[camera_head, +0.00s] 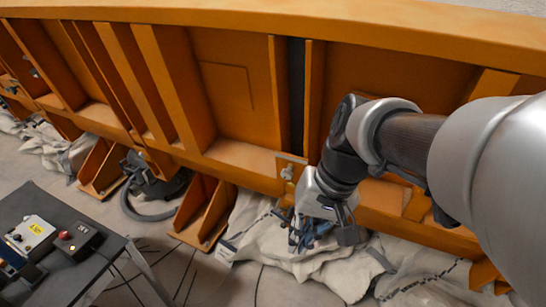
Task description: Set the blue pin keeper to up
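My gripper (318,228) reaches down from the right to the foot of the orange steel frame, in front of a crumpled white cloth. Its dark fingers are small and partly hidden, so I cannot tell how far apart they are. Small blue parts (322,228) show between and beside the fingers. They may be the blue pin keeper, but its shape and position are not clear, and I cannot tell whether the gripper touches it.
The orange frame (240,155) with upright ribs fills the back. A small metal fitting (288,172) sits on it just left of my wrist. A dark table (75,275) at lower left holds a control box (32,234). A grey hose (150,211) lies on the floor.

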